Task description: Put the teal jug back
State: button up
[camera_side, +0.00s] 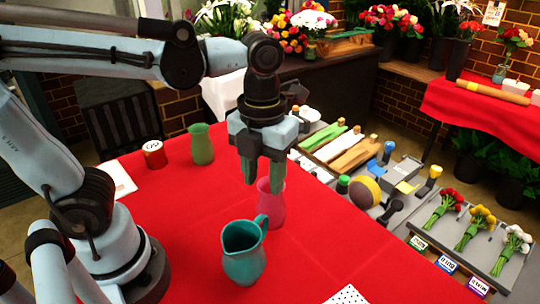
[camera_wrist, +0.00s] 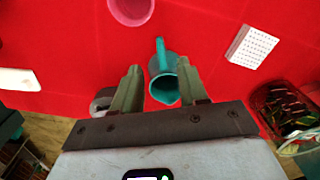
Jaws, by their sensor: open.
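The teal jug (camera_side: 243,262) stands upright on the red cloth, its handle toward the upper right in the side view. In the wrist view the jug (camera_wrist: 163,88) appears between the two fingers, its handle pointing up the picture. My gripper (camera_side: 263,183) is open and empty. In the side view it hangs above and behind the jug, apart from it, and its fingers partly cover a pink vase. The wrist view also shows my gripper (camera_wrist: 158,66) with its fingers spread.
The pink vase (camera_side: 271,208) stands close behind the jug. A green vase (camera_side: 202,145) and a red can (camera_side: 154,155) stand farther back. A dotted white sheet (camera_side: 347,295) lies at the front edge. Trays of flowers (camera_side: 462,228) and tools line the right side. The red cloth between is mostly clear.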

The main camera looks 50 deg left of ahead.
jog(key=w+a+f+n+t, duration=0.1)
jog(key=a+n+t, duration=0.2)
jog(key=n, duration=1.2)
jog(key=w+a+f+n+t, duration=0.1)
jog(key=a+n+t, duration=0.3)
jog(key=n, duration=1.2)
jog(key=shift+w+a, duration=0.65)
